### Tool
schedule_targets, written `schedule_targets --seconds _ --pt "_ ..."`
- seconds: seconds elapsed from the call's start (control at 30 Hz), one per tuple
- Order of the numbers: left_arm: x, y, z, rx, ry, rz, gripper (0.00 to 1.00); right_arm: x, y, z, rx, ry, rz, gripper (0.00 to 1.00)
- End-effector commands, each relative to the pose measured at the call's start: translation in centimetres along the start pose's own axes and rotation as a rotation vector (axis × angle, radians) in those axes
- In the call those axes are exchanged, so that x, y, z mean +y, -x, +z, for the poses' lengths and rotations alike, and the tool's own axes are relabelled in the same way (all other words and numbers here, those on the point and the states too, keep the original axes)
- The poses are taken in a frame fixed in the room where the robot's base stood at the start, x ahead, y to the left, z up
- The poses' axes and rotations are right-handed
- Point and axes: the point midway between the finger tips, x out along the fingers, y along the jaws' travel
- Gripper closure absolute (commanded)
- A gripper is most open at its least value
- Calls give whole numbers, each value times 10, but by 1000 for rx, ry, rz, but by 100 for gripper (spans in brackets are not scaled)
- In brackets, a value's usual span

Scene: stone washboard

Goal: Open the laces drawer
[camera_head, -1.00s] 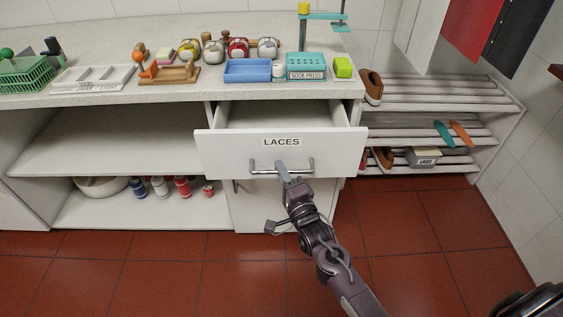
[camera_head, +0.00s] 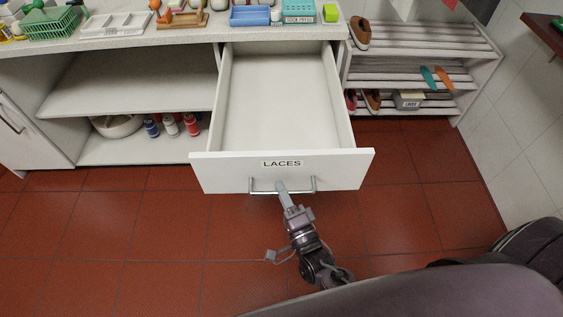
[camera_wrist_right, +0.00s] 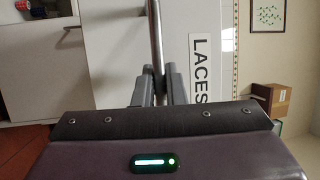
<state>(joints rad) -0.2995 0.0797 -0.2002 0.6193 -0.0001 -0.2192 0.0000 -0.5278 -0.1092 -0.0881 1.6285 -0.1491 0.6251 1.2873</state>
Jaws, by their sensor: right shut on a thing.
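The white drawer (camera_head: 220,172) labelled LACES is pulled far out of the counter in the head view. Its inside (camera_head: 280,100) looks empty. My right gripper (camera_head: 281,187) is shut on the metal bar handle (camera_head: 303,191) at the front of the drawer. In the right wrist view the two fingers (camera_wrist_right: 157,88) close around the handle bar (camera_wrist_right: 156,35), which stands upright in that picture, beside the LACES label (camera_wrist_right: 200,70). My left gripper is not in view.
The counter (camera_head: 150,37) above holds a green basket, trays and a blue bin. Open shelves with bottles (camera_head: 171,125) are left of the drawer. A shoe rack (camera_head: 430,75) stands to the right. Red floor tiles in front are clear.

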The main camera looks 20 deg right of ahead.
Motion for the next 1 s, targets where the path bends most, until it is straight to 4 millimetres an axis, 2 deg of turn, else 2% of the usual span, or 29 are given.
schedule_targets --seconds 0.03,0.1,0.3,0.77,0.8,0.93,1.0 --pt "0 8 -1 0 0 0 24 -5 11 4 0 -2 5 100" --pt "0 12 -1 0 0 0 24 -7 22 9 0 -2 3 100" --pt "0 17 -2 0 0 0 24 -9 42 17 0 0 2 100" --pt "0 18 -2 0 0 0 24 -10 48 20 0 0 0 100" --pt "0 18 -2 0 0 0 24 -10 48 20 0 0 0 88" --pt "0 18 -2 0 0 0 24 -10 48 20 0 0 0 71" --pt "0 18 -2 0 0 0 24 -10 48 20 0 0 0 68"
